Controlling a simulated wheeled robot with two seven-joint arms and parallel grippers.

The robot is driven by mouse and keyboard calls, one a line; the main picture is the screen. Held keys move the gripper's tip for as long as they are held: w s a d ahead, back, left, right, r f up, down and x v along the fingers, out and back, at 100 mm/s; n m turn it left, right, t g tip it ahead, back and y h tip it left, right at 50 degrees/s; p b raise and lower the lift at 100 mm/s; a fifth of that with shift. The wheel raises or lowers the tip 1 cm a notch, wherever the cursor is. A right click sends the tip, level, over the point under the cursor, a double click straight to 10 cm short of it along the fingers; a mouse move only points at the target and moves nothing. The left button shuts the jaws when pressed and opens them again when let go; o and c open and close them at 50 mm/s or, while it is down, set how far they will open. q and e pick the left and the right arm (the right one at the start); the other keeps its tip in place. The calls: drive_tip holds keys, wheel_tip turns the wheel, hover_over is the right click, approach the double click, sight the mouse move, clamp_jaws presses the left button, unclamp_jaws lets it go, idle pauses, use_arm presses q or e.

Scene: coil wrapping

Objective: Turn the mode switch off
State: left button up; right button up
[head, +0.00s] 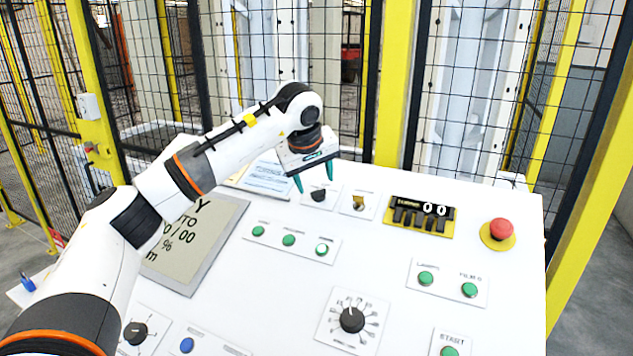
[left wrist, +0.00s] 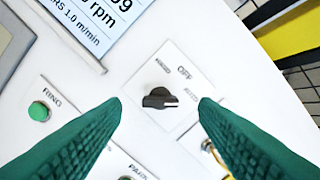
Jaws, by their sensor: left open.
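The mode switch is a black rotary knob (head: 318,195) on a white plate near the back of the panel. In the left wrist view the knob (left wrist: 160,98) sits between my fingertips, and its white mark points right. My right gripper is not in view.
A key switch (head: 358,203) is just right of the knob. A screen (head: 190,243) lies left. A fence stands behind.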

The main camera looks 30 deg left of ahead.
sight(316, 192)
use_arm(q)
drive_tip(key=shift+x, duration=1.7)
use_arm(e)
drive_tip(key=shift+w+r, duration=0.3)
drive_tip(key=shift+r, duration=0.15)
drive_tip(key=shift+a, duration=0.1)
use_arm(q)
drive_tip(key=c, duration=1)
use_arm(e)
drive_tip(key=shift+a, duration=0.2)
use_arm(q)
drive_tip(key=n, duration=0.4)
drive_tip(key=shift+n, duration=0.3)
drive_tip(key=n, duration=0.4)
drive_tip(key=shift+g, duration=0.3)
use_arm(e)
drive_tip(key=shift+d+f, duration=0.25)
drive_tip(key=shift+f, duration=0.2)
use_arm(q)
drive_tip(key=shift+n, duration=0.3)
